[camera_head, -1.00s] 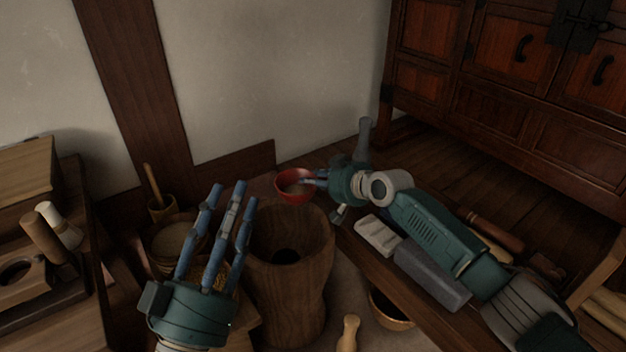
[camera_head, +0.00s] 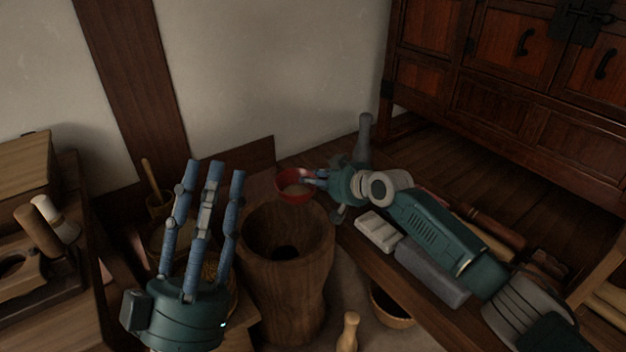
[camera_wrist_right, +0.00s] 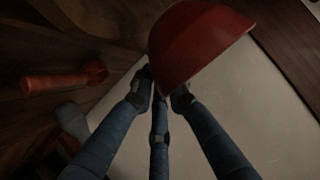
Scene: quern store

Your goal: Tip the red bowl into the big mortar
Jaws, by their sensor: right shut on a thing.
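In the right wrist view the red bowl (camera_wrist_right: 197,42) sits at the fingertips of my right gripper (camera_wrist_right: 160,88). The big mortar (camera_head: 290,275) is a tall wooden block with a dark hollow that looks empty from here. My left gripper (camera_head: 208,168) is open and empty, fingers pointing up, left of the mortar and nearer the camera.
A bench at right bears a whitish block (camera_head: 376,231), a grey block (camera_head: 430,273) and wooden tools. A basket (camera_head: 392,308) and a wooden pestle (camera_head: 349,332) are on the floor. A small pot (camera_head: 160,204) stands behind my left gripper. A cabinet (camera_head: 510,90) stands at the back right.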

